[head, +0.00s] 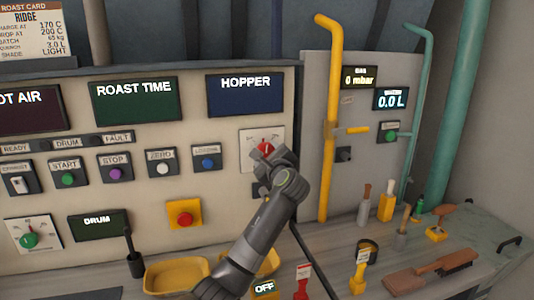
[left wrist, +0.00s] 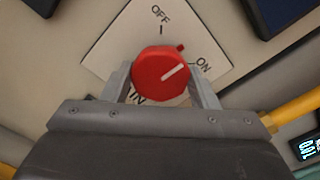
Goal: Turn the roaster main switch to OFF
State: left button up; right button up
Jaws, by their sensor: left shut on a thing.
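The roaster main switch is a red round knob (head: 265,147) on a white square plate on the panel, below the HOPPER display. In the left wrist view the red knob (left wrist: 161,73) has a white line that slants up and right, toward the ON mark. The OFF mark is at the top of the plate (left wrist: 110,50). My left gripper (head: 268,152) is at the knob, its two fingers on either side, shut on it. In the head view the gripper hides part of the knob. My right gripper is not in view.
A red button on a yellow plate (head: 184,214) and the blue button (head: 207,158) are left of my arm. A yellow pipe (head: 331,120) stands to the right. Yellow trays (head: 180,276), brushes and handled tools lie on the counter below.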

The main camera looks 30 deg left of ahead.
pick_arm(q)
jog(key=n, duration=0.4)
jog(key=shift+f+n+b, duration=0.1)
jog(key=shift+n+b, duration=0.2)
jog(key=n+b, duration=0.1)
jog(key=n, duration=0.3)
jog(key=shift+n, duration=0.4)
jog(key=o, duration=1)
jog(key=shift+c, duration=0.2)
jog(key=b+v, duration=0.4)
jog(key=v, duration=1.3)
jog(key=shift+d+b, duration=0.25)
jog(key=shift+b, duration=0.05)
jog(key=shift+s, duration=0.1)
